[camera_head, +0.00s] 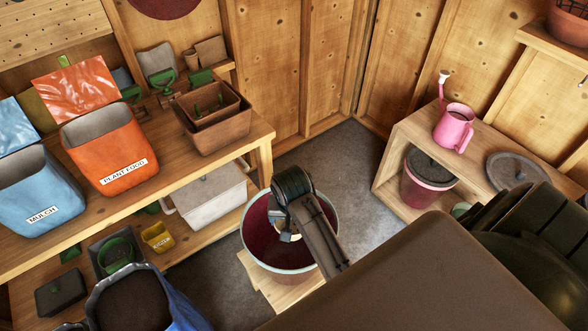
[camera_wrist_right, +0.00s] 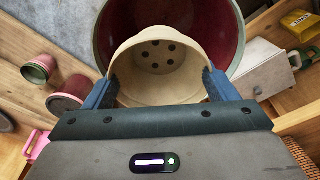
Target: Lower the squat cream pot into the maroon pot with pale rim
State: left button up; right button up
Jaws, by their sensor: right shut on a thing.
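The maroon pot with pale rim (camera_head: 255,213) stands on a low wooden stand in the middle of the head view. In the right wrist view its maroon inner wall (camera_wrist_right: 232,40) shows behind the cream pot. The squat cream pot (camera_wrist_right: 155,57), with several drain holes in its floor, is between the blue fingers of my right gripper (camera_wrist_right: 160,88), which is shut on its rim. In the head view my right gripper (camera_head: 285,236) is over the maroon pot's opening and hides most of the cream pot. I cannot tell how deep the cream pot sits. My left gripper is not in view.
A wooden bench (camera_head: 255,143) at left holds an orange plant food bin (camera_head: 105,150), a blue mulch bin (camera_head: 40,190) and brown planters (camera_head: 215,128). A white box (camera_head: 208,198) is on its lower shelf. At right, a shelf unit holds a pink watering can (camera_head: 455,125).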

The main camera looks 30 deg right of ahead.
jog(key=d+r+m+p, duration=0.2)
jog(key=r, duration=0.1)
jog(key=d+r+m+p, duration=0.1)
jog(key=m, duration=0.1)
jog(key=shift+w+r+p, duration=0.15)
jog(key=shift+w+p, duration=0.2)
jog(key=shift+p, duration=0.05)
jog(key=shift+w+d+r+m+p, duration=0.15)
jog(key=shift+d+r+m+p, duration=0.2)
jog(key=shift+m, duration=0.35)
jog(key=shift+f+h, duration=0.3)
notch_tip(320, 180, down, 9)
jog(key=shift+r, duration=0.2)
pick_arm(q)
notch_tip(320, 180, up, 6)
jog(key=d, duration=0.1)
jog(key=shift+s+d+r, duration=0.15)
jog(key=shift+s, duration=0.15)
pick_arm(e)
jog(key=shift+f, duration=0.55)
jog(key=shift+f, duration=0.15)
